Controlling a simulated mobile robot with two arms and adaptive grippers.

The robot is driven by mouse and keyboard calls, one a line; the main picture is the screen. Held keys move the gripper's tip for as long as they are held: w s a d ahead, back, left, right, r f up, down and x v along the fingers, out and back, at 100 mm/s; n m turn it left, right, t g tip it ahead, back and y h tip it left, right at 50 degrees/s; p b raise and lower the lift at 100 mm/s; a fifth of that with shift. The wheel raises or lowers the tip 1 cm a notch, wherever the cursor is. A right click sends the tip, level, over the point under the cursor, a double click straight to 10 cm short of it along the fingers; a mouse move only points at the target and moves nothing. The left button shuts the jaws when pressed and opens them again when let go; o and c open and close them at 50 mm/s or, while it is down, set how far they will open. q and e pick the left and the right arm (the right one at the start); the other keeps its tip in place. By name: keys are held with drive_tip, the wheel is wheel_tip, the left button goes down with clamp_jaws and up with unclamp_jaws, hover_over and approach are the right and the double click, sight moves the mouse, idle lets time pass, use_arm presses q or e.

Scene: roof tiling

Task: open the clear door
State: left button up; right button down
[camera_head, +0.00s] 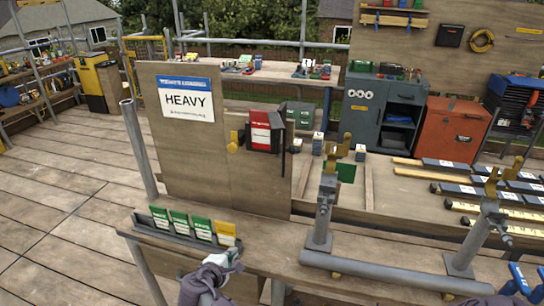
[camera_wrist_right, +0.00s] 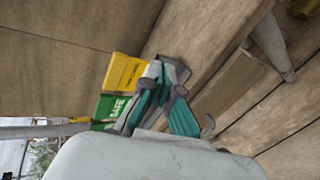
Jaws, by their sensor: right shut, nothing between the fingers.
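A small dark case (camera_head: 278,133) is fixed to the upright wooden board, with a red and white booklet (camera_head: 260,130) in it. A dark upright strip shows at the case's right side. I cannot make out a clear door pane, or whether it is open or shut. My right gripper (camera_head: 234,256), white with teal fingers, is low in front of the board, beside the yellow card and well below the case. Its fingers also show in the right wrist view (camera_wrist_right: 164,84), shut and empty. My left gripper is not in view.
A card rack (camera_head: 172,234) with green cards (camera_head: 179,221) and a yellow card (camera_head: 225,233) stands on the ledge by my right gripper. A "HEAVY" sign (camera_head: 187,99) is on the board. Metal brackets on a pipe (camera_head: 380,275) stand at the right.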

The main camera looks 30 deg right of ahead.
sight(281, 149)
wheel_tip(281, 149, up, 29)
drive_tip(key=s+d+m+g+h, duration=0.1)
drive_tip(key=s+m+g+h, duration=0.1)
drive_tip(key=m+h, duration=0.45)
drive_tip(key=shift+h, duration=0.35)
drive_tip(key=p+x, duration=0.2)
drive_tip(key=x, duration=0.2)
drive_tip(key=s+p+x, duration=0.1)
drive_tip(key=p+x, duration=0.1)
drive_tip(key=x, duration=0.2)
drive_tip(key=s+p+x, duration=0.1)
drive_tip(key=p+x, duration=0.1)
drive_tip(key=x, duration=0.2)
drive_tip(key=shift+d+r, duration=0.3)
drive_tip(key=shift+d, duration=0.35)
drive_tip(key=shift+s+d, duration=0.25)
drive_tip(key=shift+d, duration=0.05)
drive_tip(key=shift+f, duration=0.15)
drive_tip(key=shift+w, duration=0.1)
